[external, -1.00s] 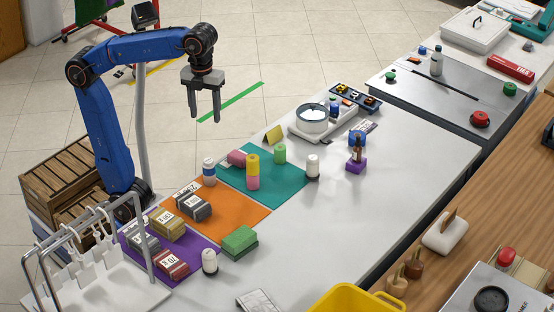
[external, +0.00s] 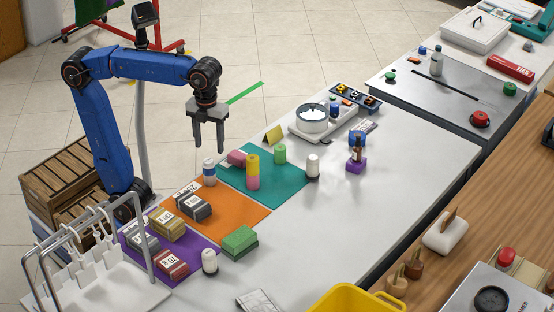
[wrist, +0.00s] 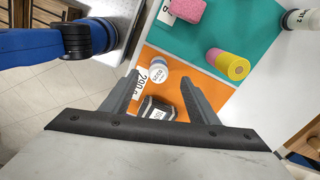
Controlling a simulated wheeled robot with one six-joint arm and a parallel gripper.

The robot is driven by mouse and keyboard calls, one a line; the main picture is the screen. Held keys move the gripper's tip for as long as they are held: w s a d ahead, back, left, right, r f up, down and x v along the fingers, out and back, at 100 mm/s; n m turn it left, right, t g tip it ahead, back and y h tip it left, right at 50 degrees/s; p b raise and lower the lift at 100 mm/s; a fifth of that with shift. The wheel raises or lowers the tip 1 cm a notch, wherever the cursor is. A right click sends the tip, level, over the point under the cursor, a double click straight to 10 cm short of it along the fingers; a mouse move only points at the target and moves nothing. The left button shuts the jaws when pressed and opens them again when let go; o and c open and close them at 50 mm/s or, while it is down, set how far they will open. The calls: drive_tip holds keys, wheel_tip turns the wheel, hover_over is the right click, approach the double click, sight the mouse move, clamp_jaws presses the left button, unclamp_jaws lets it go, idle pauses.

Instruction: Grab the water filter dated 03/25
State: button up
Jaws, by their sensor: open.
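A small white cylinder with a blue band (external: 209,174) stands at the boundary of the orange and teal mats. In the wrist view the white cylinder (wrist: 157,71) shows between my fingertips, with small dark print that I cannot read surely as a date. My gripper (external: 209,147) is open and empty, pointing down above it. Other cylinders carry labels or colours: a white one with a dark base (external: 313,165) right of the teal mat, and another white one (external: 209,261) near the purple mat. I cannot read dates on these.
A yellow and pink stack (external: 253,171), a pink roll (external: 237,158) and a green cylinder (external: 280,154) are on the teal mat (external: 285,185).

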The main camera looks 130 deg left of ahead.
sight(209, 169)
wheel_tip(209, 169, down, 5)
drive_tip(key=shift+f, duration=0.2)
drive_tip(key=shift+w+d+f, duration=0.1)
drive_tip(key=shift+d+f, duration=0.1)
drive_tip(key=shift+f, duration=0.7)
drive_tip(key=shift+s+d+f, duration=0.1)
drive_tip(key=shift+d+f, duration=0.05)
drive_tip(key=shift+f, duration=0.7)
drive_tip(key=shift+w+d+f, duration=0.1)
drive_tip(key=shift+d+f, duration=0.1)
drive_tip(key=shift+f, duration=0.7)
drive_tip(key=c, duration=1.2)
